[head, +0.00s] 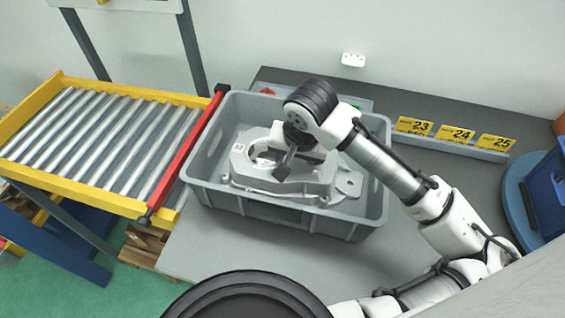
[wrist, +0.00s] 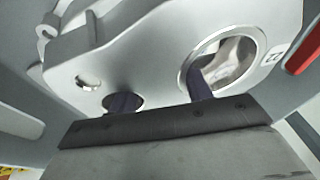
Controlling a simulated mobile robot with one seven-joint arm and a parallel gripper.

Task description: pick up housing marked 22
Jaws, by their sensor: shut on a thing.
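The housing (head: 265,183) is a light grey aluminium casting with round openings, lying inside the grey crate (head: 285,215). A small white label (head: 238,147) sits on its left end and seems to read 22. In the wrist view the housing (wrist: 150,58) fills the upper part, with part of the mark (wrist: 277,55) at the right. My gripper (head: 286,166) points down at the housing's middle. In the wrist view its dark fingers (wrist: 162,94) reach into a large bore and a smaller hole, closed on the metal between. The fingertips are hidden inside.
A roller conveyor (head: 95,135) with yellow rails and a red bar (head: 185,155) stands left of the crate. Yellow plates 23 (head: 414,126), 24 (head: 457,134) and 25 (head: 496,142) stand at the back right. A blue bin (head: 548,190) is far right. The crate walls surround the housing closely.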

